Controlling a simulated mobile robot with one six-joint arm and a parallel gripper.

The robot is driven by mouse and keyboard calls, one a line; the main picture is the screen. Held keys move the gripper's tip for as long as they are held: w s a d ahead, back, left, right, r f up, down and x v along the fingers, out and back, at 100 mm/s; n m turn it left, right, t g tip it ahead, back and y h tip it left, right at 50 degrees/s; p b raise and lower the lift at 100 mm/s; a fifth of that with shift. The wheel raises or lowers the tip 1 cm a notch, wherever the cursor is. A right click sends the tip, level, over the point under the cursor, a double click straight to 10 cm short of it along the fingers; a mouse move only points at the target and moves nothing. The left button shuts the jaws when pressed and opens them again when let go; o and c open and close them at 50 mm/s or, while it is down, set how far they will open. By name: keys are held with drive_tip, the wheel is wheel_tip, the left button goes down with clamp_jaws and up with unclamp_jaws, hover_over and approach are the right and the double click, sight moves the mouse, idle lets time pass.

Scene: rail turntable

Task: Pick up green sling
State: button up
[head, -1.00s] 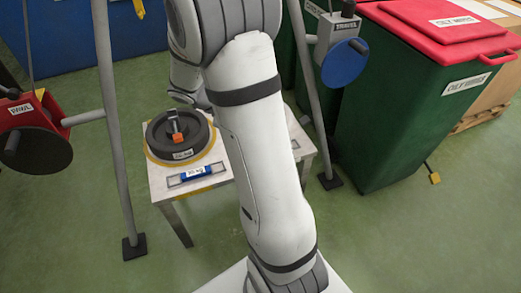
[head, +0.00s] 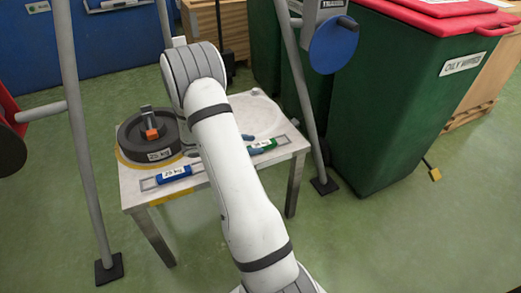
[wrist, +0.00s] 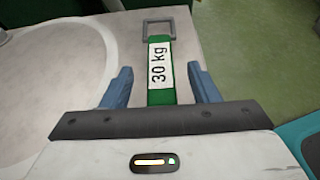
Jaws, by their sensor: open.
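The green sling (wrist: 158,97) lies flat on the tabletop, with a white "30 kg" label and a grey metal buckle at its far end. In the wrist view my gripper (wrist: 161,70) is open, with one blue finger on each side of the sling and a gap to both. Its near end is hidden by the gripper body. In the head view the sling (head: 263,146) shows at the table's front right, with a blue fingertip just beyond it. My arm hides most of the gripper there.
Frame legs (head: 80,150) stand on both sides. A green bin (head: 400,110) with a red lid stands at right.

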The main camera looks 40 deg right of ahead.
sight(261, 144)
drive_tip(key=b+x, duration=0.1)
drive_tip(key=x, duration=0.3)
drive_tip(key=shift+d+b, duration=0.1)
drive_tip(key=shift+b, duration=0.2)
drive_tip(key=shift+c, duration=0.2)
clamp_jaws()
wheel_tip(261, 144, up, 10)
drive_tip(key=p, duration=0.4)
